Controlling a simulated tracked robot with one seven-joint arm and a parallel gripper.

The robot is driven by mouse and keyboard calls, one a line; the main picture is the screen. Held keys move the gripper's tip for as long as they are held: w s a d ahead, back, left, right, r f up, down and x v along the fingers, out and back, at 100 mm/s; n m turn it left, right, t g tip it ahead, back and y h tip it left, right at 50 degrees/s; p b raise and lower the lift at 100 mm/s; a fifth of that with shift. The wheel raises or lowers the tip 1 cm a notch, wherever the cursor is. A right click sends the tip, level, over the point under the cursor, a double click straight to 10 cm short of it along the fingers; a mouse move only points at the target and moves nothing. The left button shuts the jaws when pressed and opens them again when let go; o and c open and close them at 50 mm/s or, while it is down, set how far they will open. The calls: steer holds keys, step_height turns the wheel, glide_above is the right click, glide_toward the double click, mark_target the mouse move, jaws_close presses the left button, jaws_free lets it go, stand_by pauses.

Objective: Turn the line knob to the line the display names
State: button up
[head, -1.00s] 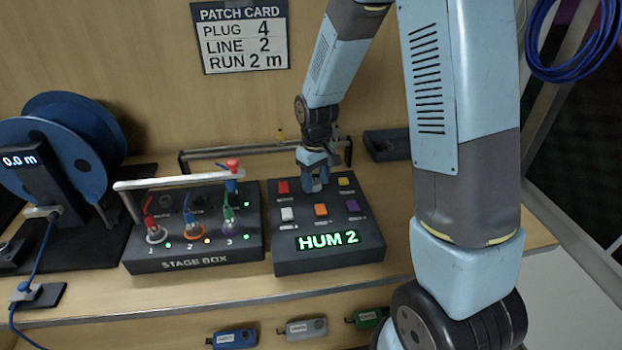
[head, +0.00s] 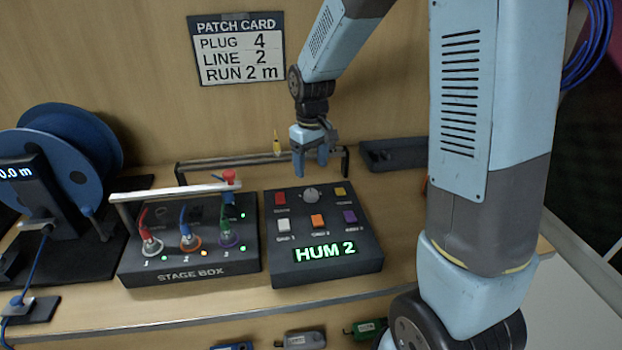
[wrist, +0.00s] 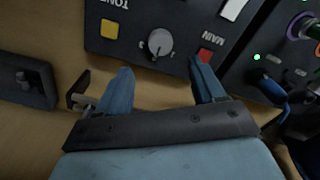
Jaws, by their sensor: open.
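The line knob (head: 311,194) is a round grey dial at the top middle of the dark control box, between a red and a yellow button. It also shows in the wrist view (wrist: 160,43), with a pale mark on it and small markings around it. The display (head: 325,251) on the box front reads "HUM 2" in green. My gripper (head: 313,173) is open and empty, above and just behind the knob. In the wrist view my two fingers (wrist: 158,82) lie to either side of the knob, short of it and not touching.
The stage box (head: 190,262) with three coloured plugs stands left of the control box. A raised bar (head: 215,163) runs behind both. A patch card (head: 238,48) on the wall reads plug 4, line 2, run 2 m. A blue cable reel (head: 95,150) stands far left.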

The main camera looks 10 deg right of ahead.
step_height(320, 180, up, 5)
steer(key=shift+f, duration=0.1)
stand_by(0.4)
steer(key=s+d+r+m+t, duration=0.2)
steer(key=s+d+r, duration=0.2)
steer(key=s, duration=0.3)
steer(key=s+d+r+m+t, duration=0.1)
steer(key=s+d+r+m, duration=0.1)
steer(key=s+r, duration=0.3)
steer(key=s+d+r+m+t, duration=0.2)
steer(key=s+d+r, duration=0.3)
steer(key=s, duration=0.5)
steer(key=shift+s+d+r+t, duration=0.25)
steer(key=shift+s+d+t, duration=0.05)
